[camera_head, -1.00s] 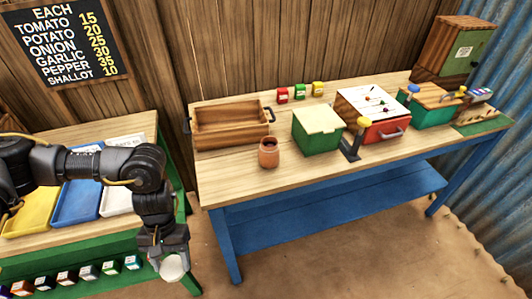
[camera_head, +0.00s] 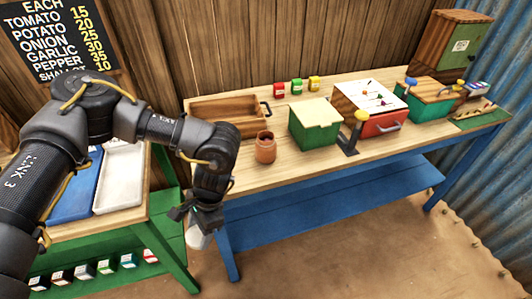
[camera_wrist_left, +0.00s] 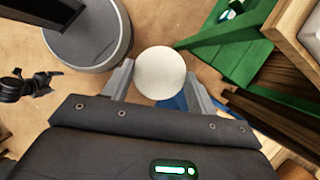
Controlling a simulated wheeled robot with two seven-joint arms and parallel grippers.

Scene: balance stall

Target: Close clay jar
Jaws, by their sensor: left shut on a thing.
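The clay jar (camera_head: 265,147), reddish-brown with an open dark mouth, stands upright near the front left of the blue-legged table. My left gripper (camera_head: 196,222) is shut on a pale round piece, which looks like a lid (camera_head: 198,238). It holds the piece in front of the table's left end, left of the jar and apart from it. In the left wrist view the piece shows as a plain off-white disc (camera_wrist_left: 160,73) between the two fingers. A small dark jointed part (camera_wrist_left: 30,85) at that view's left edge looks like my right gripper; its jaws are too small to tell.
Behind the jar is a wooden tray (camera_head: 215,108) with dark handles. Right of it are a green box (camera_head: 314,139), a stand with a yellow knob (camera_head: 354,135) and a red drawer box (camera_head: 385,122). A green stall (camera_head: 165,240) with bins is at left.

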